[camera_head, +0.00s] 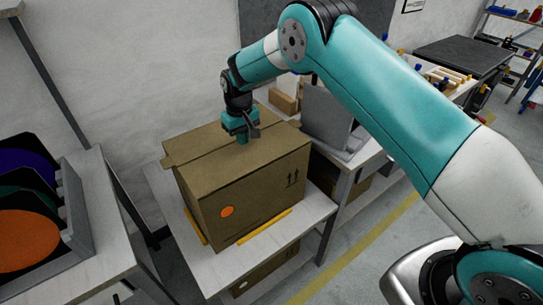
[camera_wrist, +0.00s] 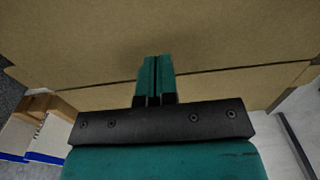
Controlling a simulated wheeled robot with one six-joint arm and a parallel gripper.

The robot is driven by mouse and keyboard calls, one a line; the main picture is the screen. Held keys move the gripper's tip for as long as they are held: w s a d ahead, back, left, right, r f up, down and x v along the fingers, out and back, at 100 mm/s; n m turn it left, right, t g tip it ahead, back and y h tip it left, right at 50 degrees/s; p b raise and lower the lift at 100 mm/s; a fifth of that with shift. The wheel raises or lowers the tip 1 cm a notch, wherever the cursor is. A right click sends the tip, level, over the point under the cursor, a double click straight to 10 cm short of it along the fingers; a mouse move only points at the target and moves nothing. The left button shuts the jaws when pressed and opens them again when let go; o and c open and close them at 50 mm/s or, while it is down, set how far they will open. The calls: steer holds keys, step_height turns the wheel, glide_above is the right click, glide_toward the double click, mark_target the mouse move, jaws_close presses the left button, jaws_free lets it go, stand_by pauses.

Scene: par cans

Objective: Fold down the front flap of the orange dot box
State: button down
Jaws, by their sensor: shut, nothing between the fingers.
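The orange dot box (camera_head: 250,200) is a brown carton with an orange dot (camera_head: 227,211) and black arrows on its near side. It stands on a light table. Its top panels (camera_head: 215,160) look folded down nearly flat, with a seam running across the top. My gripper (camera_head: 242,138) points down at the top near that seam. In the wrist view its fingers (camera_wrist: 156,78) are together and empty, over the cardboard (camera_wrist: 160,30) and close to the seam. Whether the fingertips touch the cardboard cannot be told.
Yellow strips (camera_head: 265,226) lie on the table along the box's base. A grey bin with coloured discs (camera_head: 28,240) stands on the left bench. A grey panel (camera_head: 326,118) and small cartons (camera_head: 284,101) stand behind on the right. Another carton (camera_head: 262,275) is underneath the table.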

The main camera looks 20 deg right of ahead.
mark_target(243, 149)
step_height(243, 149, up, 10)
steer(key=p, duration=0.5)
stand_by(0.6)
steer(key=s+d+r+n+y+b, duration=0.1)
steer(key=s+r, duration=0.8)
steer(key=s, duration=0.3)
steer(key=s+r+n+y+b, duration=0.1)
steer(key=s+r+y, duration=0.1)
steer(key=s+r, duration=0.8)
steer(key=s+d+f+n+y+b, duration=0.1)
steer(key=s+f, duration=0.1)
steer(key=s, duration=1.5)
steer(key=shift+s+f, duration=0.15)
steer(key=shift+s, duration=0.15)
steer(key=c, duration=1.8)
jaws_free()
steer(key=shift+d, duration=0.1)
